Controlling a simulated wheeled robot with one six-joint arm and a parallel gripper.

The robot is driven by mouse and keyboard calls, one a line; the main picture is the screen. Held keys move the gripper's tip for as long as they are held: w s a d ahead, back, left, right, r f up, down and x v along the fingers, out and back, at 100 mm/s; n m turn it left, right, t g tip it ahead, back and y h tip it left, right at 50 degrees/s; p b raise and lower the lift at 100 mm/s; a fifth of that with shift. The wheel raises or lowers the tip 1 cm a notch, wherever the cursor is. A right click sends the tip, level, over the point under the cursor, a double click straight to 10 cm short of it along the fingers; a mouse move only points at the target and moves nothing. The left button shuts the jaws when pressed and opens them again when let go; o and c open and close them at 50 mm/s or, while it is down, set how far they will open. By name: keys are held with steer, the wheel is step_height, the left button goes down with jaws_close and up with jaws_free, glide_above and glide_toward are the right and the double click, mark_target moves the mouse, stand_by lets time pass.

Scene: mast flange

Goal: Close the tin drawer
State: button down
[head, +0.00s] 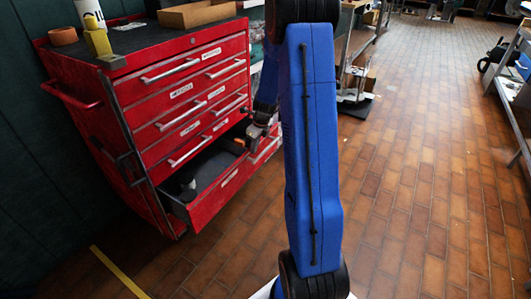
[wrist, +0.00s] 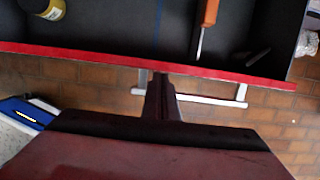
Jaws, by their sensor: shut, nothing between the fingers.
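A red tool chest (head: 205,85) stands at the left in the head view. Its bottom drawer (head: 216,192) is pulled open, with a dark interior; the drawers above look shut. The labels are too small to read. My gripper (head: 258,132) is by the open drawer's front, partly hidden behind my arm. In the wrist view the drawer's red front edge (wrist: 100,57) runs across the picture, with its silver handle (wrist: 210,100) below. My gripper (wrist: 160,80) is shut and empty, its tips at the front edge near the handle's middle; contact is unclear.
The drawer holds an orange-handled screwdriver (wrist: 207,15) and a container with a yellow label (wrist: 52,8). Brown floor tiles (head: 420,180) are clear in front and to the right. A bench (head: 510,95) stands at the far right.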

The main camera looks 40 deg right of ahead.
steer(key=w+a, duration=0.5)
steer(key=w, duration=0.8)
steer(key=shift+w, duration=0.3)
